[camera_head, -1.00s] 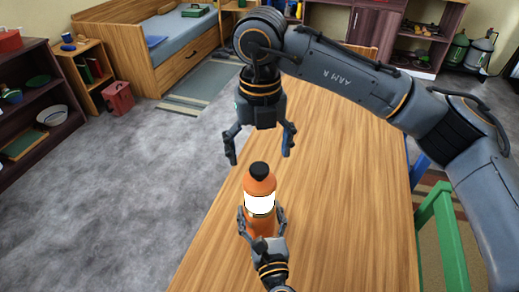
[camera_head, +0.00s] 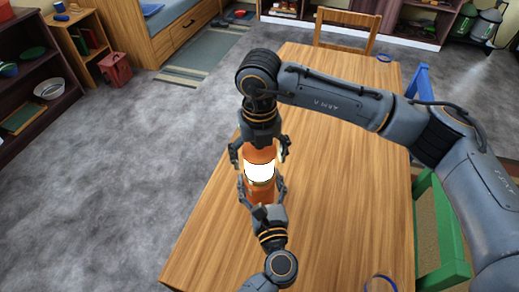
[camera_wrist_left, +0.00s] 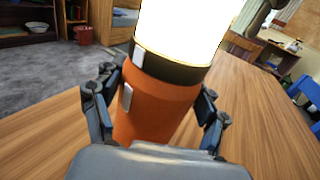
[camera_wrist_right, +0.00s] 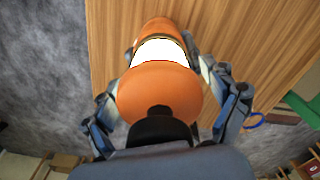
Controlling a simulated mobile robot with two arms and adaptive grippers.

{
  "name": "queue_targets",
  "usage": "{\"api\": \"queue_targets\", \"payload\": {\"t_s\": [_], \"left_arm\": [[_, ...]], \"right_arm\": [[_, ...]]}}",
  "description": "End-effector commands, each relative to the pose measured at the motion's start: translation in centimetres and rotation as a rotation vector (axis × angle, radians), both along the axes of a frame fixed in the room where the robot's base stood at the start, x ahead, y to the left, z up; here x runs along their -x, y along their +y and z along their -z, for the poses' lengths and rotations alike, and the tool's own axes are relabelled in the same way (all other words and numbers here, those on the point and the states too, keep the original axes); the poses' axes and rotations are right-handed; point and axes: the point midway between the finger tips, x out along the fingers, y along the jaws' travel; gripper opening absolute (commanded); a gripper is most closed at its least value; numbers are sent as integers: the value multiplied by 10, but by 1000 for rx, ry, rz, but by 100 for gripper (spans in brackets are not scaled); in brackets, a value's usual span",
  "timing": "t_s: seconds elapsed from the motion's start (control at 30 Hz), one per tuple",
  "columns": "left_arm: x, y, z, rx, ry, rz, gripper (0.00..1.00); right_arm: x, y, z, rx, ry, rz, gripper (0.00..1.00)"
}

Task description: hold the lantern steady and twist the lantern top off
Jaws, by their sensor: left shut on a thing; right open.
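The lantern (camera_head: 258,171) stands upright on the wooden table, with an orange base, a glowing white middle and an orange top. My left gripper (camera_head: 262,190) is shut on the orange base (camera_wrist_left: 155,105), one finger on each side. My right gripper (camera_head: 260,153) is above, pointing down, with its open fingers either side of the lantern top (camera_wrist_right: 160,90). The black knob (camera_wrist_right: 160,122) of the top sits between the right fingers near the palm. In the head view the right gripper hides the knob.
The wooden table (camera_head: 330,200) is mostly bare around the lantern. A blue ring (camera_head: 380,284) lies at the near right edge, another (camera_head: 384,58) at the far end. A green chair (camera_head: 440,235) and a blue chair (camera_head: 420,95) stand along the right side.

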Motion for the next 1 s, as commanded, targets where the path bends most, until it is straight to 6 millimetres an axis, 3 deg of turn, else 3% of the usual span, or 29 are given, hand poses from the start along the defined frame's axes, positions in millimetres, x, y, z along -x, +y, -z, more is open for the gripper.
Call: {"api": "queue_targets", "payload": {"t_s": [0.2, 0.47, 0.73, 1.0], "left_arm": [[0, 0, 0, -1, 0, -1, 20], [0, 0, 0, -1, 0, -1, 20], [0, 0, 0, 0, 0, -1, 20], [0, 1, 0, 0, 0, -1, 20]], "right_arm": [[0, 0, 0, 0, 0, 0, 86], [0, 0, 0, 0, 0, 1, 33], [0, 0, 0, 1, 1, 13, 32], [0, -1, 1, 2, 1, 230, 32]]}}
